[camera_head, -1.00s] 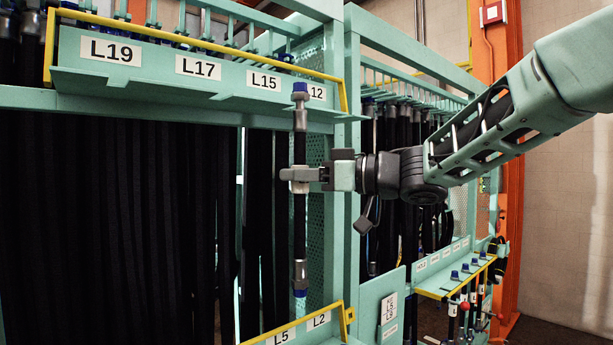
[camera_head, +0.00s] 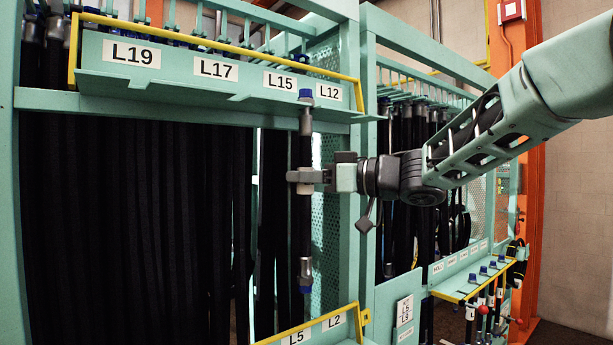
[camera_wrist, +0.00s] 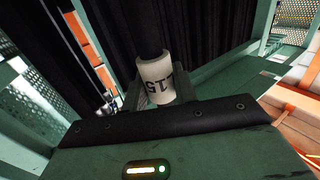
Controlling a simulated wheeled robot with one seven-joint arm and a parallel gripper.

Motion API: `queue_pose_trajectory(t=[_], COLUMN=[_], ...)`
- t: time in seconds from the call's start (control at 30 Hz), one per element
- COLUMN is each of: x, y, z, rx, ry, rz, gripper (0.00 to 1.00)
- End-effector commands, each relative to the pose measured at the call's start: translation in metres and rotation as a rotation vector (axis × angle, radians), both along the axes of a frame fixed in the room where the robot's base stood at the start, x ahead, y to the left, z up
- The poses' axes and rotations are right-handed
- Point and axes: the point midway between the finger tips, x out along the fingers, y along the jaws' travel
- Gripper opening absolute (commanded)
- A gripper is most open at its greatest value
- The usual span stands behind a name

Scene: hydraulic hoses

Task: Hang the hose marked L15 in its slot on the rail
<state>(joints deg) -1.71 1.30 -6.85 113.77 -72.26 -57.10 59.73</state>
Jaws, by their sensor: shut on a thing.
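My gripper (camera_head: 308,176) is shut on a short black hose (camera_head: 306,220) with metal ends and blue caps. The hose hangs upright in front of the rack, its upper blue cap just below and between the L15 and L12 labels. In the wrist view a white sleeve on the hose (camera_wrist: 157,80) reads L15, between the jaws. The rail (camera_head: 200,92) is a green shelf with a yellow front bar and labels L19, L17, L15 (camera_head: 280,81) and L12. The slots behind the labels are mostly hidden by the shelf and bar.
Many black hoses (camera_head: 120,210) hang close together below the rail at left. A lower yellow-edged shelf (camera_head: 315,328) labelled L5 and L2 lies under the held hose. A green rack post (camera_head: 354,230) stands just right, with more hoses and small-tagged shelves beyond.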

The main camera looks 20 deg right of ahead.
Motion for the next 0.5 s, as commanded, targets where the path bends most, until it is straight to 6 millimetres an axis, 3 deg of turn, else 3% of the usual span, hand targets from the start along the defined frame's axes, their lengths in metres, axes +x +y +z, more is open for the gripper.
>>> queue_pose_trajectory(t=[0.3, 0.33, 0.4, 0.5], x=[-0.0001, -0.0002, -0.0002, -0.0002], y=[0.0, 0.0001, 0.0001, 0.0001], z=[0.0011, 0.0011, 0.0011, 0.0008], rx=[0.001, 0.001, 0.001, 0.0], ry=[-0.002, -0.002, -0.002, -0.001], rz=[0.0, 0.0, 0.0, 0.0], gripper=[0.0, 0.31, 0.5, 0.53])
